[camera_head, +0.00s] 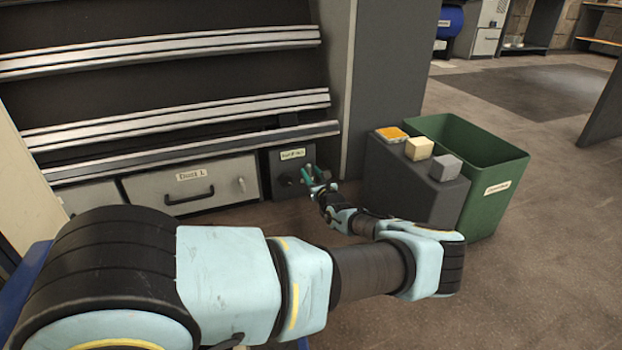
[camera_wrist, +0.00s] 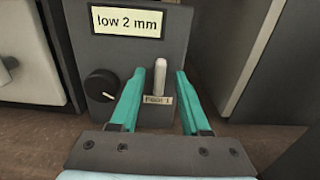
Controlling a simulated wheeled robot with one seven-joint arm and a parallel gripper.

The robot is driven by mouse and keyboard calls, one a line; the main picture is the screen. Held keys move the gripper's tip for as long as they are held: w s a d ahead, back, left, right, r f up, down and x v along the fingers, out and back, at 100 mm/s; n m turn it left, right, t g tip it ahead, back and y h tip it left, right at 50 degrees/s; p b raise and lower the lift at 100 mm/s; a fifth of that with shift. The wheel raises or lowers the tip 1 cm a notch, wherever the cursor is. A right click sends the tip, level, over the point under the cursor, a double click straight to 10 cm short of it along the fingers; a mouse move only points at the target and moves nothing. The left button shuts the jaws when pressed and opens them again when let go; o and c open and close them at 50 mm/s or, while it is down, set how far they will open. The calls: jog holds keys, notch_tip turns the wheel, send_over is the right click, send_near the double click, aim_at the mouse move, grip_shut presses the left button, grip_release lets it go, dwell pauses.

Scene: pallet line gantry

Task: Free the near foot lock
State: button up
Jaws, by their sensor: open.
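A dark foot panel (camera_head: 283,183) stands low at the machine's base; it fills the middle of the wrist view (camera_wrist: 125,55) and carries a "low 2 mm" label. A pale upright lever (camera_wrist: 160,76) stands on it, above a small tag that seems to read "Foot 1". A round black knob (camera_wrist: 101,86) with a white mark sits left of the lever. My gripper (camera_head: 313,173) is open in front of the panel. In the wrist view its teal fingers (camera_wrist: 160,78) lie on either side of the lever, with gaps showing; whether the fingertips reach its depth is unclear.
A labelled grey drawer (camera_head: 192,187) with a black handle is left of the panel. A grey pillar (camera_head: 385,70) rises to the right. A dark stand (camera_head: 437,203) with small blocks and a green bin (camera_head: 492,195) stand right of my forearm. Floor is clear beyond.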

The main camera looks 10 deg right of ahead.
jog(key=shift+w, duration=0.35)
jog(key=shift+c, duration=0.3)
grip_shut()
